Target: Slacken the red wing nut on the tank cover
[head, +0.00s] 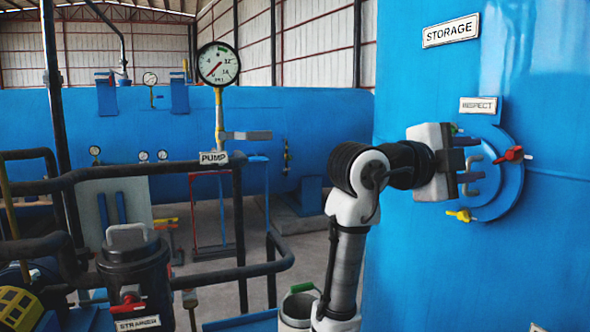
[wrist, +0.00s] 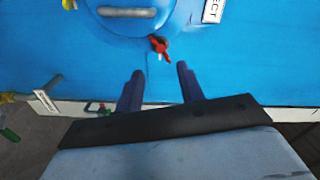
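The red wing nut (head: 513,154) sits at the right rim of the round blue tank cover (head: 508,190). In the wrist view the red wing nut (wrist: 160,46) shows just beyond my fingertips, roughly centred between them, with its wings tilted. My gripper (head: 474,160) is open in front of the cover, left of the red nut in the head view. In the wrist view both fingers of my gripper (wrist: 158,73) are apart with nothing between them. A yellow wing nut (head: 463,215) is at the cover's lower edge. A green one (head: 455,128) is mostly hidden behind my gripper.
A grey handle (wrist: 127,12) is on the cover, close to my fingers in the head view. An INSPECT plate (head: 478,105) is above the cover, and a STORAGE plate (head: 451,31) is higher on the blue tank (head: 420,90). Black pipe rails (head: 130,170) stand at left.

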